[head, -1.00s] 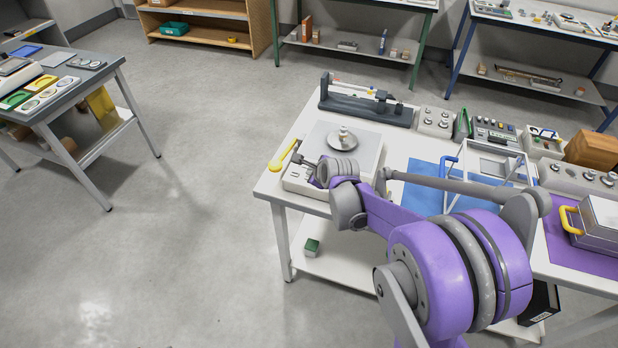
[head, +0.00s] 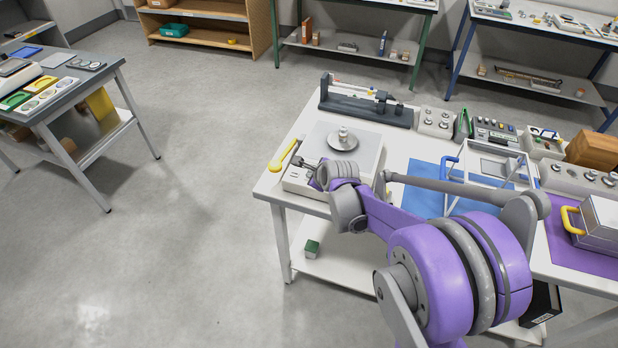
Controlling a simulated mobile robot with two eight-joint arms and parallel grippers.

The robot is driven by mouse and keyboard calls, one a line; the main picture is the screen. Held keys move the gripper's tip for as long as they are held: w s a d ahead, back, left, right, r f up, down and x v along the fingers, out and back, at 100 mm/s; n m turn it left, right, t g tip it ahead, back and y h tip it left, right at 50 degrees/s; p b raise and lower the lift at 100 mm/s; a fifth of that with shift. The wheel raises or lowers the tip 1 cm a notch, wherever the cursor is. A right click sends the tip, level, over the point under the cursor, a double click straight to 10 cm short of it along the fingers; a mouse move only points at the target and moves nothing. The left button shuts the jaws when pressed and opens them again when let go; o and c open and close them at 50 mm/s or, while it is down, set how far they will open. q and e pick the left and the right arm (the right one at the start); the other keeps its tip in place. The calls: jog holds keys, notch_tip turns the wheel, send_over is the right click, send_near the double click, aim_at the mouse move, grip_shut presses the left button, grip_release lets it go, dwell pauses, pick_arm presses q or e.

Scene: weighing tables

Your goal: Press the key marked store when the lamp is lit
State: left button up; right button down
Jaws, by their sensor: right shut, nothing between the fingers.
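A bench scale (head: 365,149) with a round metal pan stands at the near left of the white table. A small metal weight (head: 343,134) stands upright on the pan. My right gripper (head: 297,161) is shut and empty over the scale's front left, at its front panel (head: 294,182). I cannot tell whether the fingertips touch a key. My wrist and gripper hide much of the panel. The store key's marking and the lamp cannot be made out. My left gripper is not in view.
A yellow-handled tool (head: 283,154) lies left of the scale. A dark balance-like instrument (head: 365,108) stands behind it. A clear-sided frame (head: 485,165) on a blue mat (head: 425,190) and several weight blocks are to the right. The floor at left is open.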

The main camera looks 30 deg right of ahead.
dwell(0.4)
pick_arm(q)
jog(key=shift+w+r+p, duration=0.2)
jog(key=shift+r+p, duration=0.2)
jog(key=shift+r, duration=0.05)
pick_arm(e)
jog(key=shift+r, duration=0.75)
jog(key=shift+r+p, duration=1.4)
jog(key=shift+r, duration=1.15)
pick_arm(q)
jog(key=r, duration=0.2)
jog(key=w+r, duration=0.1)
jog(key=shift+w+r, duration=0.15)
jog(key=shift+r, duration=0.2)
